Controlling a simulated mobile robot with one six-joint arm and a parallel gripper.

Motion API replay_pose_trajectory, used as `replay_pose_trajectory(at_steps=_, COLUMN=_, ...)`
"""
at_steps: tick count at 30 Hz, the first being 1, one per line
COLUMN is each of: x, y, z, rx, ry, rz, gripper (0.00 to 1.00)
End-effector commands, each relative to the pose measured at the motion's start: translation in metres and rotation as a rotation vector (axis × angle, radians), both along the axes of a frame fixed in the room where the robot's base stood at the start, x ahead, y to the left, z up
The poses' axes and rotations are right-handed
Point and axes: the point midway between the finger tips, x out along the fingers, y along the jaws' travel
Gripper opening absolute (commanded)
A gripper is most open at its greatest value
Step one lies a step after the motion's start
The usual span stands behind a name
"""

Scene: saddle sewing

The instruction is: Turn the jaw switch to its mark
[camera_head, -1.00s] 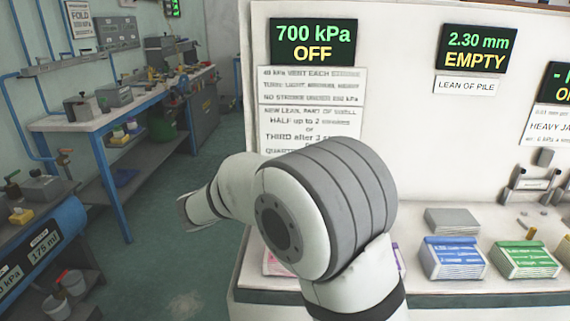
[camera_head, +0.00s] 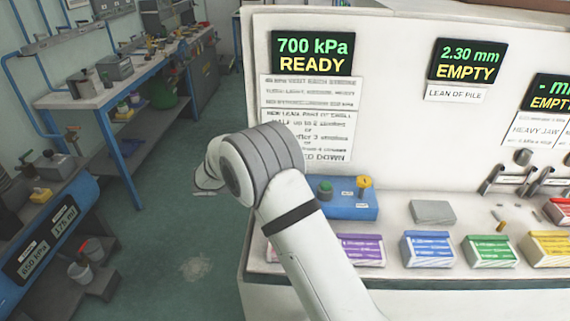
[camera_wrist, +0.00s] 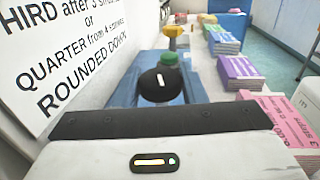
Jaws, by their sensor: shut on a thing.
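The jaw switch (camera_wrist: 160,85) is a round black knob with a short white line on top, on a blue box (camera_wrist: 126,92) in the wrist view. The line points roughly away from my gripper; I cannot make out its mark. My gripper (camera_wrist: 155,121) fills the bottom of the wrist view and reaches right up to the knob. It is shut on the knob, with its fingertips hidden. In the head view my arm covers the switch, and only the right part of the blue box (camera_head: 345,211) shows.
A green knob (camera_wrist: 168,60) and a yellow one (camera_wrist: 175,36) stand just beyond the switch. A signed white wall (camera_wrist: 62,50) is close at left. Coloured packs (camera_wrist: 240,73) line the right. The display (camera_head: 313,57) reads 700 kPa READY.

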Motion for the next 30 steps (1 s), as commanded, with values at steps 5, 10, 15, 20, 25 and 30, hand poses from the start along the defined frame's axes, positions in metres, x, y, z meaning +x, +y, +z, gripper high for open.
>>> replay_pose_trajectory(at_steps=5, x=0.0006, y=-0.0003, z=0.0093, rx=-0.002, ry=0.004, rz=-0.058, gripper=0.15)
replay_pose_trajectory(at_steps=10, x=0.0005, y=-0.0004, z=0.0095, rx=-0.002, ry=0.003, rz=-0.109, gripper=0.15)
replay_pose_trajectory(at_steps=15, x=0.0005, y=-0.0006, z=0.0086, rx=-0.001, ry=0.002, rz=-0.154, gripper=0.15)
replay_pose_trajectory(at_steps=20, x=0.0005, y=-0.0008, z=0.0064, rx=-0.001, ry=0.002, rz=-0.186, gripper=0.15)
replay_pose_trajectory(at_steps=25, x=0.0007, y=-0.0006, z=0.0043, rx=0.0, ry=0.0, rz=-0.207, gripper=0.15)
replay_pose_trajectory(at_steps=30, x=0.0006, y=-0.0004, z=0.002, rx=0.0, ry=0.001, rz=-0.218, gripper=0.15)
